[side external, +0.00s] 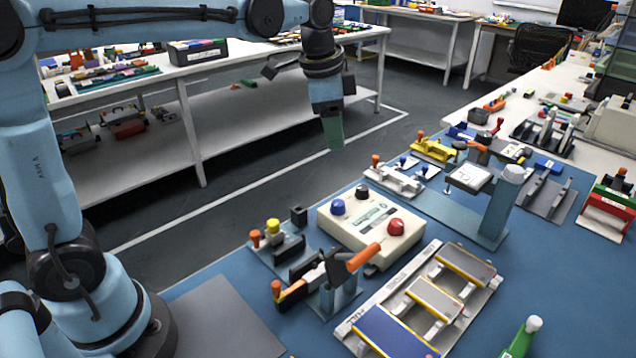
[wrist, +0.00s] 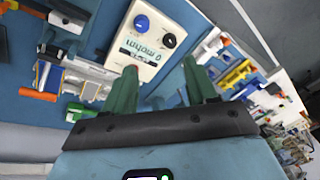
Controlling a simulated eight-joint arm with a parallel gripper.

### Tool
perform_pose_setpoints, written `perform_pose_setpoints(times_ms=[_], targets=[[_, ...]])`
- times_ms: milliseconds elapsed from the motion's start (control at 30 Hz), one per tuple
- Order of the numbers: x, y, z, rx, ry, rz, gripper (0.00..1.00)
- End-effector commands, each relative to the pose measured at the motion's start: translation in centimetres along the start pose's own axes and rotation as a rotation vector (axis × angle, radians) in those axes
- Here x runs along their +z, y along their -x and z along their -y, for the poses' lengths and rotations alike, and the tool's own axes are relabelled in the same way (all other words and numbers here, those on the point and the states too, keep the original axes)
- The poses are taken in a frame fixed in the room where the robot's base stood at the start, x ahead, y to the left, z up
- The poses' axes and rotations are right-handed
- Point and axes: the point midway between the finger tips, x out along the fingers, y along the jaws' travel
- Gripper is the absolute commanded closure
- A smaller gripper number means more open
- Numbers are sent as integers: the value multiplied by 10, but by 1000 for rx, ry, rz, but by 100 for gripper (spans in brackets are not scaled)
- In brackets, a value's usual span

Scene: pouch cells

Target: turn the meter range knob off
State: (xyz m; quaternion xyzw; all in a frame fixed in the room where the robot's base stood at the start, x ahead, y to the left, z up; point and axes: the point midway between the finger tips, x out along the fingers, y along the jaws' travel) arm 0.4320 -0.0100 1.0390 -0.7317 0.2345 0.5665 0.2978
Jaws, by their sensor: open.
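No label shows which is the range knob. In the wrist view the meter (wrist: 128,56) reads "0 mohm", with its blue knob (wrist: 141,22) and black knob (wrist: 168,40) clear; the red knob is mostly hidden behind a finger. My gripper (side external: 333,133) is open and empty, above and apart from the meter; its green fingers also show in the wrist view (wrist: 160,85).
An orange-handled clamp (side external: 363,257) stands at the meter's near side. A tray of pouch cells (side external: 452,292) lies to its right. A blue-grey post stand (side external: 497,208) and yellow and white clamps (side external: 433,149) stand behind. The mat's right front is mostly clear.

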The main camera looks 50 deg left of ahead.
Motion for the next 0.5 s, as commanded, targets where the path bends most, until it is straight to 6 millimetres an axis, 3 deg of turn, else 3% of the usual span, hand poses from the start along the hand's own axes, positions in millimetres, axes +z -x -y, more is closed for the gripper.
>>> perform_pose_setpoints(times_ms=[200,500], targets=[[-32,-20,25,84,-227,70,43],[-55,-52,41,192,-476,124,43]])
